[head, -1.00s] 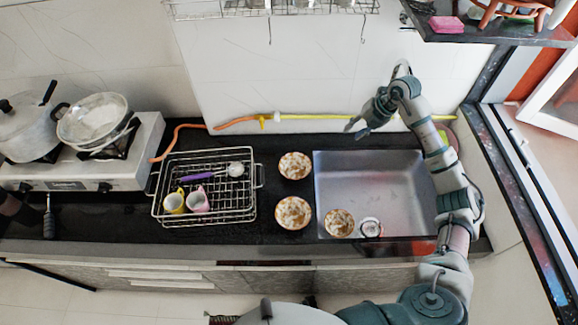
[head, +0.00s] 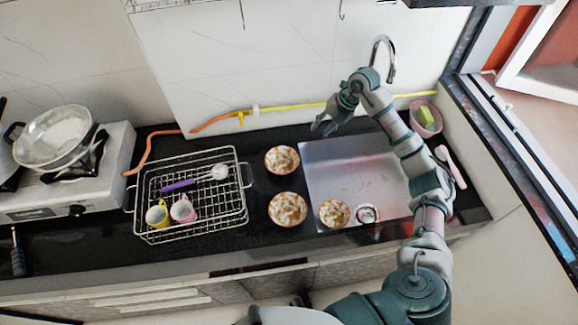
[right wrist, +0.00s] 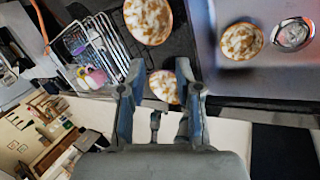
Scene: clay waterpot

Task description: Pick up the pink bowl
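A pink bowl (head: 425,117) stands on the dark counter in the back right corner, right of the sink, near the window. A yellow-green sponge-like block (head: 428,115) sits in it. My right gripper (head: 322,127) is above the back left edge of the sink, well left of the bowl, with my forearm between them. In the right wrist view my right gripper (right wrist: 157,68) is open, its two fingers apart and nothing between them held. The pink bowl does not show in the right wrist view. My left gripper is out of view.
The sink (head: 350,175) holds a patterned bowl (head: 334,213) at its front left. Two more patterned bowls (head: 282,160) stand left of it. A wire rack (head: 240,200) holds two cups. A faucet (head: 384,55) rises behind my right arm. A pink-handled item (head: 450,167) lies in front of the pink bowl.

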